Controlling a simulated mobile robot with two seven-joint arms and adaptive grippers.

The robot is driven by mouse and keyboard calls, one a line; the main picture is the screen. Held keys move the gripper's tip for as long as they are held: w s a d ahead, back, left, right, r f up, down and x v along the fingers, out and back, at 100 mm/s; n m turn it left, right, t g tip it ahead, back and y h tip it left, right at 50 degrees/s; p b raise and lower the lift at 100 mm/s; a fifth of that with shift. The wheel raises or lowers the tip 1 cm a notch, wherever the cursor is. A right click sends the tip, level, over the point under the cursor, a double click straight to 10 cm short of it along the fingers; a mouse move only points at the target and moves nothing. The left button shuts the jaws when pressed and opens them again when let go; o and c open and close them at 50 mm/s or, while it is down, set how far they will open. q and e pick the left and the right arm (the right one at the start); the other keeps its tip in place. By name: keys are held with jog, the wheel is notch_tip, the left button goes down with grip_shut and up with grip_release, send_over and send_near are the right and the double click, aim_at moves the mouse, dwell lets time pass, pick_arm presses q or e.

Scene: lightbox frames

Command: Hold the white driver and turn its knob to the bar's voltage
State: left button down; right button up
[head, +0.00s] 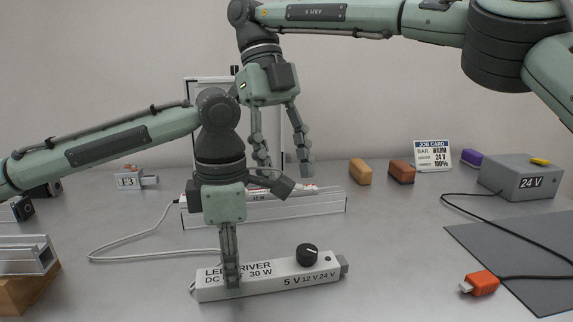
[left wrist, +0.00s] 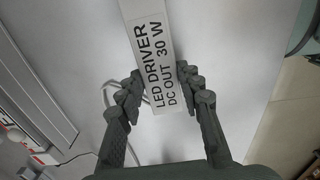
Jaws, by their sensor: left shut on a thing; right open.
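The white LED driver (head: 268,283) lies on the table at the front centre, with a black knob (head: 307,253) on its right part. Labels 5 V, 12 V and 24 V are printed by the knob; its small pale mark is too small to read surely. My left gripper (head: 231,284) is shut across the driver's left part, over its printed text; the left wrist view shows its fingers on both sides of the driver (left wrist: 150,50). My right gripper (head: 284,170) is open and empty, raised behind the driver, up and left of the knob. The job card (head: 432,156) reads bar warm, 24 V, 100%.
A light bar in a clear channel (head: 320,203) lies behind the driver. A grey 24 V box (head: 520,180) stands at the right, with a dark mat (head: 520,250) and an orange connector (head: 480,284) before it. Orange and brown blocks (head: 360,172) stand at the back.

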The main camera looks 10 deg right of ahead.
pick_arm(q)
jog(key=c, duration=0.9)
grip_release()
